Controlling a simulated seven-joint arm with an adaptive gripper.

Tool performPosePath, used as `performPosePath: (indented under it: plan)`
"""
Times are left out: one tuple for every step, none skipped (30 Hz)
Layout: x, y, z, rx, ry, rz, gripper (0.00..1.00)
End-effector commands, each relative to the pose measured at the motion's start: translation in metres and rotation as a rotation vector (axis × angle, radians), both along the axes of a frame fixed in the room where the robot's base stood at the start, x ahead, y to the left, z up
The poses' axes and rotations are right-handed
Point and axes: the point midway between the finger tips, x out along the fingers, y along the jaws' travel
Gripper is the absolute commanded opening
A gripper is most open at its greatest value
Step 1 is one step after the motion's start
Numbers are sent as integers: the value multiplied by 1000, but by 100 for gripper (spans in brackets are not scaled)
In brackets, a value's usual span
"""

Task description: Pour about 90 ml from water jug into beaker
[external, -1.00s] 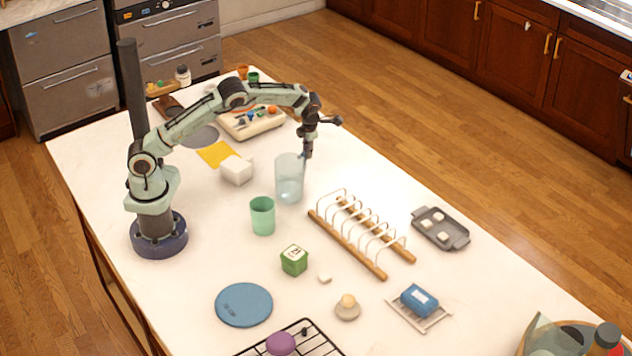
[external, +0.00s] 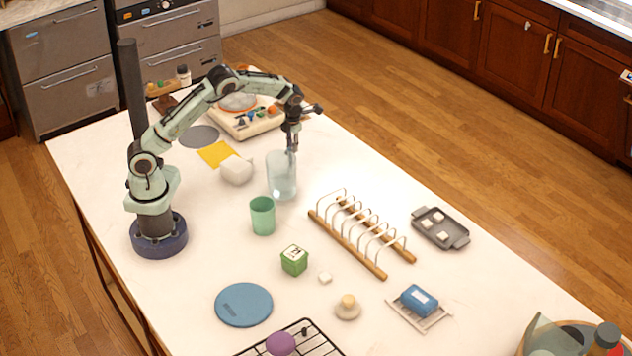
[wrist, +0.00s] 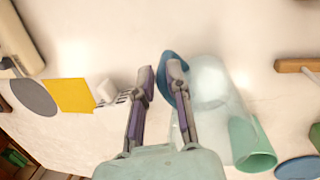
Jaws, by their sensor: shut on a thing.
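The water jug (external: 281,180) is a tall clear, pale blue vessel near the middle of the counter. My gripper (external: 291,150) is shut on the jug at its upper right side in the external view. In the wrist view, a blue part of the jug shows between and beside the fingertips (wrist: 161,75), and its clear body (wrist: 212,90) lies to their right. The jug looks nearly upright; I cannot tell whether its base touches the counter. The beaker (external: 263,216), a green cup, stands upright just in front and left of the jug. It also shows in the wrist view (wrist: 250,145).
A wooden-railed rack (external: 345,245) stands to the right. A green cube (external: 294,261) and blue plate (external: 244,305) lie in front of the beaker.

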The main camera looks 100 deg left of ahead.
Motion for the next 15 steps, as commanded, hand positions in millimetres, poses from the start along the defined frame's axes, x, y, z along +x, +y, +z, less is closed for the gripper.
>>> performPosePath:
  plan:
    - [0,-2,3,14,-2,-1,0]
    - [0,-3,4,24,-5,-2,0]
    - [-1,-5,6,39,-6,-1,0]
    - [-1,-7,7,51,-9,-3,0]
    - [-1,-8,9,65,-11,-2,0]
    - [-1,-11,11,85,-15,-3,0]
    - [-1,-12,13,101,-18,-1,0]
    - [-1,-14,15,117,-21,-3,0]
    - [-2,-17,18,141,-24,-4,0]
    - [-3,-19,20,162,-27,-5,0]
    - [-2,-22,21,181,-31,-5,0]
    - [-3,-25,24,207,-35,-4,0]
    - [-4,-28,25,226,-37,-4,0]
    - [-4,-30,27,245,-42,-5,0]
    - [-5,-34,29,270,-45,-4,0]
